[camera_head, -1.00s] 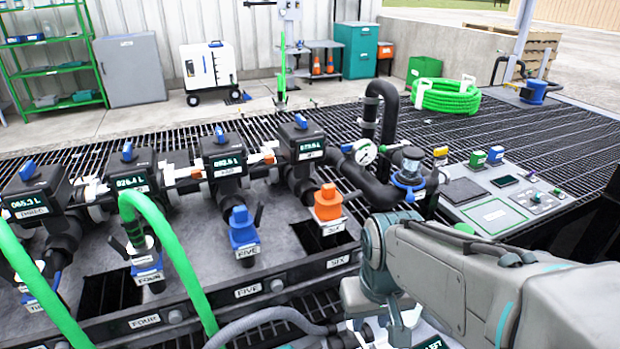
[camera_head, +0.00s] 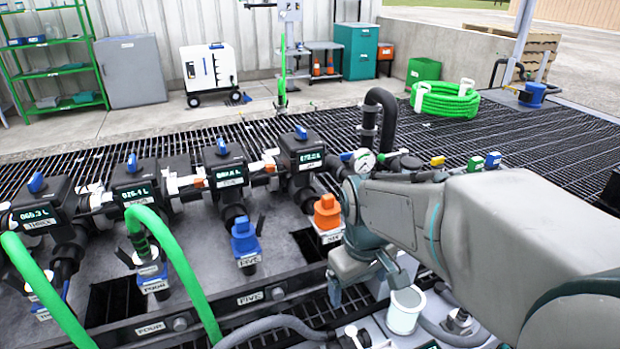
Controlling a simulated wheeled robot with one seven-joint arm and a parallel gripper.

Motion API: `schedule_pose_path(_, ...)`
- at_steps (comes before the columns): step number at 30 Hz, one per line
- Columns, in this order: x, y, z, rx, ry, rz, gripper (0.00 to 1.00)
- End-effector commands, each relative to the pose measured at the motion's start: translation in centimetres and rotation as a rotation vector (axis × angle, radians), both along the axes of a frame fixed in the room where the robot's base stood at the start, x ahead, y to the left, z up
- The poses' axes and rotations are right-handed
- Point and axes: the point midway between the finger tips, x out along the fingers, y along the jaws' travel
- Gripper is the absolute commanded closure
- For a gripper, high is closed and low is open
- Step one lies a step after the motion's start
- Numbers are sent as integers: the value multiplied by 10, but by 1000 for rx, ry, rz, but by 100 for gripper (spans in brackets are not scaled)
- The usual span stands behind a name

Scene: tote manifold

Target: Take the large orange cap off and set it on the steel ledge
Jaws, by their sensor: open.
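The large orange cap (camera_head: 327,212) sits upright on the coupling of the station labelled six, right of the blue cap (camera_head: 243,236) at station five. My gripper (camera_head: 362,286) hangs below my wrist, to the lower right of the orange cap and apart from it. It is open, with nothing seen between its fingers; my arm partly hides it. A grey surface (camera_head: 375,331) shows at the bottom edge, but I cannot tell whether it is the steel ledge.
A white cup (camera_head: 405,311) stands just right of my gripper. A green hose (camera_head: 170,255) arches at the left, and a grey hose (camera_head: 270,322) runs along the front. A black bent pipe (camera_head: 386,115) and a gauge (camera_head: 364,160) stand behind my arm.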

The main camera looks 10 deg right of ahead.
Motion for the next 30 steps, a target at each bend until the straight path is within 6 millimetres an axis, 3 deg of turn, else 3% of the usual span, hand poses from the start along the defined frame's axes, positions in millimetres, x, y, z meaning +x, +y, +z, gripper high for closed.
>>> schedule_pose_path(1,20,1,26,-17,19,91,15)
schedule_pose_path(6,83,5,63,-58,67,440,15)
schedule_pose_path(12,155,11,93,-67,111,841,15)
schedule_pose_path(18,217,15,109,-44,124,1201,15)
schedule_pose_path(24,251,14,112,-25,114,1414,15)
schedule_pose_path(30,259,13,99,-21,112,1471,15)
